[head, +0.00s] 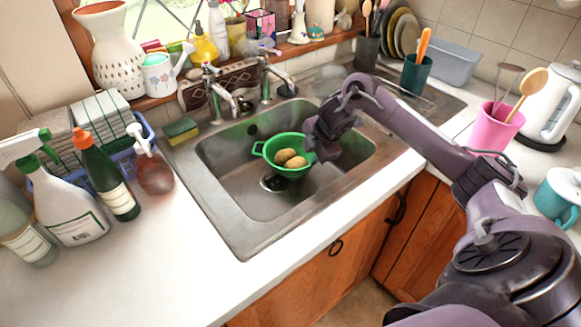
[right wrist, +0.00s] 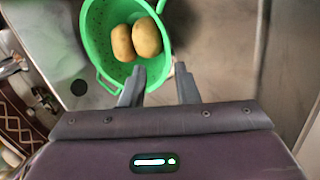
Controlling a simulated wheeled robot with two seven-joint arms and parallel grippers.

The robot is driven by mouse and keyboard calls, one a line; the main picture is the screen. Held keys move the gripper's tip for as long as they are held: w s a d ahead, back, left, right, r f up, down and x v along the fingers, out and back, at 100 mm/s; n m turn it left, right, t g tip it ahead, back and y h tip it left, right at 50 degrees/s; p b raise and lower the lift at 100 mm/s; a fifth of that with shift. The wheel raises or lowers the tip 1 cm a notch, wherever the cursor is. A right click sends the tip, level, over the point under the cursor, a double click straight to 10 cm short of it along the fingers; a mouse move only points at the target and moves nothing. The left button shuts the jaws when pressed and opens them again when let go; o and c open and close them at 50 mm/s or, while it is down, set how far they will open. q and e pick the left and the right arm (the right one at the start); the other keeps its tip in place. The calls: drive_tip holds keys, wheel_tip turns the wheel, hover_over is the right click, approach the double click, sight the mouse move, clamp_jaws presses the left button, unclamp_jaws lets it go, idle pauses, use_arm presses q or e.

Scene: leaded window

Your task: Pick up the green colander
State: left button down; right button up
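The green colander (head: 271,149) is in the sink in the head view, with two potatoes (head: 290,158) in it. A loop handle sticks out on its left side. In the right wrist view the colander (right wrist: 97,40) is at the top, and the potatoes (right wrist: 137,40) lie inside it. My right gripper (head: 312,150) is at the colander's right side. In the right wrist view its two fingers (right wrist: 160,82) are apart, close to the rim, with a gap between them. I cannot tell whether a finger touches the colander. My left gripper is not in view.
The metal sink (head: 222,175) surrounds the colander, with taps (head: 212,95) behind it. Spray and soap bottles (head: 105,172) stand on the left counter. A pink cup (head: 497,128) and a white kettle (head: 548,105) stand at right. The front left counter (head: 150,270) is clear.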

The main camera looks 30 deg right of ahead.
sight(304, 168)
drive_tip(key=x, duration=0.8)
drive_tip(key=shift+s+a+f, duration=0.15)
drive_tip(key=shift+a+f, duration=0.15)
drive_tip(key=shift+f, duration=0.25)
clamp_jaws()
drive_tip(key=shift+r, duration=0.1)
